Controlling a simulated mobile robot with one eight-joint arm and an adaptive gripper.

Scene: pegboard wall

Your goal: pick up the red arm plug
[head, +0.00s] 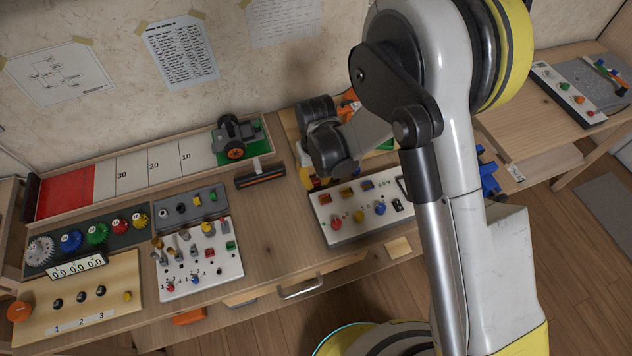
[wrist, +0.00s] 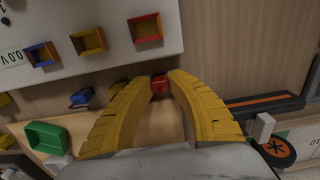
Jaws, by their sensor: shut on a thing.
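My gripper (wrist: 160,80) has yellow, ribbed fingers, and their tips are closed on a small red block, the red arm plug (wrist: 160,86), in the wrist view. Much of the plug is hidden between the fingertips, and I cannot tell whether it touches anything below. In the wrist view this panel (wrist: 95,62) shows a red-rimmed square socket (wrist: 145,28), which looks empty, beyond the fingertips. An orange socket (wrist: 88,40) and a blue socket (wrist: 42,54) are beside it.
A blue block (wrist: 82,98) and a green open bin (wrist: 46,138) lie left of the fingers. A black bar with an orange stripe (head: 260,175) and a wheeled model (head: 236,138) stand nearby. A white board with several pegs (head: 200,270) is further left.

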